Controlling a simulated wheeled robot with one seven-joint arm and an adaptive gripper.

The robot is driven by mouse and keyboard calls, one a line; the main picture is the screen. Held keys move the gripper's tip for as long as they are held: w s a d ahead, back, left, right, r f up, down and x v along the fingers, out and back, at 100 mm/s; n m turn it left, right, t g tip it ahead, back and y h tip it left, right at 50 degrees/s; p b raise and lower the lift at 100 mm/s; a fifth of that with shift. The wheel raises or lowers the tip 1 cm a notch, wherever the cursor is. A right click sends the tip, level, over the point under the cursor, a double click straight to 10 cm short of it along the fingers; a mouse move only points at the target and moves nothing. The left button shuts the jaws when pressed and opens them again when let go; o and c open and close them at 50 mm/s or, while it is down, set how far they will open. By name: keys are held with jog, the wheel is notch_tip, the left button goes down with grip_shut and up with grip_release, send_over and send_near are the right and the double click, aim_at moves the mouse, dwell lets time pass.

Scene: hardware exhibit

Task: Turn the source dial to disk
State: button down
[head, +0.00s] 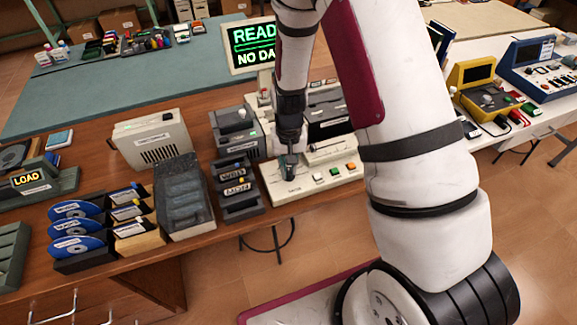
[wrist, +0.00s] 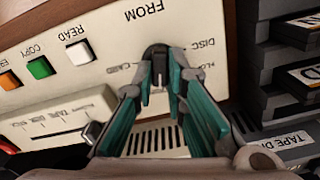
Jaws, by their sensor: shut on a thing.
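The source dial (wrist: 157,52) is a small dark knob with a pale pointer mark on a cream panel, under the upside-down label FROM. The labels DISC and CARD and a partly hidden third one stand around it. My gripper (wrist: 160,66) has its teal-padded fingers on both sides of the knob, shut on it. In the head view my gripper (head: 289,166) points down at the left part of the cream console (head: 279,190) and hides the dial. I cannot tell for sure which label the pointer meets.
White, green and orange buttons (wrist: 38,67) for READ and COPY sit beside the dial, with a slider (wrist: 92,130) below. A screen (head: 252,45) reads READ and NO DA, partly covered by my arm. Black tape holders (head: 237,190) stand close left of the console.

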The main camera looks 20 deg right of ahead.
aim_at(289, 169)
jog(key=shift+m, duration=0.3)
dwell(0.4)
jog(key=c, duration=1.6)
grip_release()
jog(key=shift+r, duration=0.1)
notch_tip(289, 169, up, 12)
